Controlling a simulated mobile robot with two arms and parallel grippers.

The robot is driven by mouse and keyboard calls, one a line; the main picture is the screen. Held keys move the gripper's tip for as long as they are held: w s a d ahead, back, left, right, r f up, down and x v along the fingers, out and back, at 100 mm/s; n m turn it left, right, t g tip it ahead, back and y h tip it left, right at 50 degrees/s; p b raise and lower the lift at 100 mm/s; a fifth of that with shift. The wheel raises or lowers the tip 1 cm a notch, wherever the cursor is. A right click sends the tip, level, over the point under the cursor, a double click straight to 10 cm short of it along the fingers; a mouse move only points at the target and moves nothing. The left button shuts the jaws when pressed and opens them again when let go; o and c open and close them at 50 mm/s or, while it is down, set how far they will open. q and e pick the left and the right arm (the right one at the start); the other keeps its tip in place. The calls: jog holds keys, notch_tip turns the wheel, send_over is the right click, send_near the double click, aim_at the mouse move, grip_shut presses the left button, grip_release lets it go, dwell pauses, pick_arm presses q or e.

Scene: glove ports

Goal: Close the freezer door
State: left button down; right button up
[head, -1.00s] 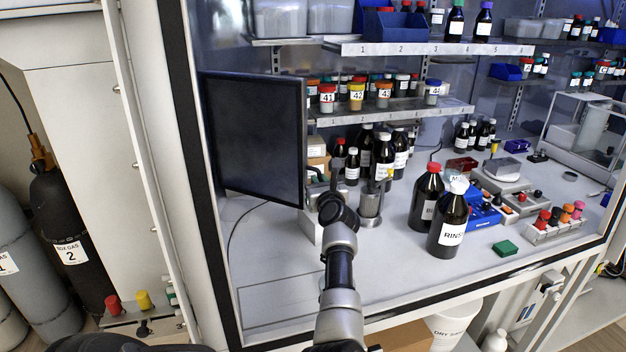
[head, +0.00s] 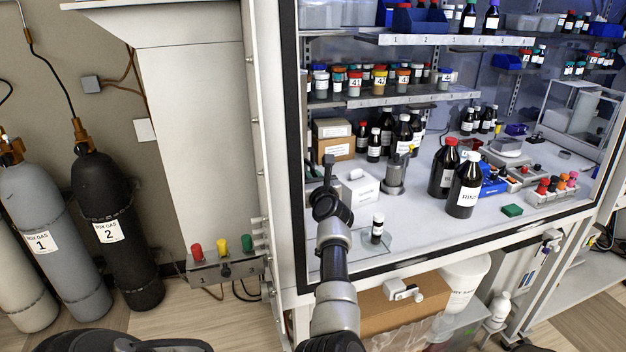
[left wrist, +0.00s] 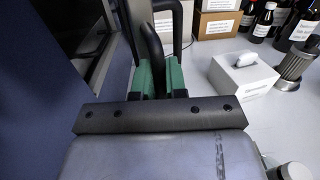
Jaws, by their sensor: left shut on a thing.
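My left gripper (head: 328,185) is inside the glove box, near its left side. In the left wrist view its green fingertips (left wrist: 160,76) are shut on a dark upright handle (left wrist: 150,45), which rises between them. A dark surface with a grey-edged frame (left wrist: 98,60) is close on the left there; I cannot tell which part is the freezer door. In the head view the broad face of the door does not show; the left frame of the box may hide it. My right gripper is in neither view.
A white box (head: 359,188) is right of my left gripper, with a small vial (head: 377,229) in front. A cardboard box (head: 334,140) and dark bottles (head: 403,133) stand behind. Two brown bottles (head: 463,188) are farther right. Gas cylinders (head: 115,230) stand outside, left.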

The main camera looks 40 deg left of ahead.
pick_arm(q)
jog(key=shift+a, duration=0.1)
dwell(0.3)
jog(key=c, duration=1.5)
grip_release()
jog(key=shift+o, duration=0.2)
jog(key=shift+a+f, duration=0.1)
jog(key=shift+a, duration=0.1)
jog(key=shift+d, duration=0.1)
